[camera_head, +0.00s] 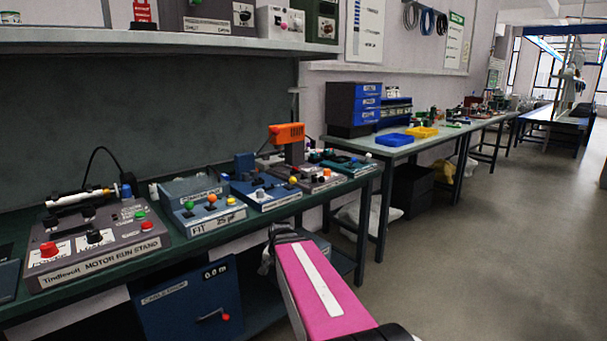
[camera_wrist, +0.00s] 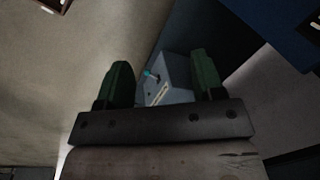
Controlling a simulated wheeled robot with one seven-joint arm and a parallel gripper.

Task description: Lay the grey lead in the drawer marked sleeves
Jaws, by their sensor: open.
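My gripper (camera_head: 272,252) is at the end of my pink arm, low in front of the near bench in the head view. In the wrist view my gripper (camera_wrist: 161,82) shows two dark green fingers apart, with nothing held between them. A grey box with a teal-tipped lever (camera_wrist: 172,75) shows beyond the fingers. A dark cabinet with blue labelled drawers (camera_head: 368,103) stands on the farther bench; the labels are too small to read, so I cannot tell which says sleeves. I cannot make out the grey lead in either view.
The near bench (camera_head: 185,250) carries a motor run stand (camera_head: 95,245), several control boxes and an orange-topped device (camera_head: 287,133). A blue cable box (camera_head: 190,303) is below it. A blue tray (camera_head: 394,139) and a yellow tray (camera_head: 421,131) lie by the cabinet. Open floor (camera_head: 500,230) lies right.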

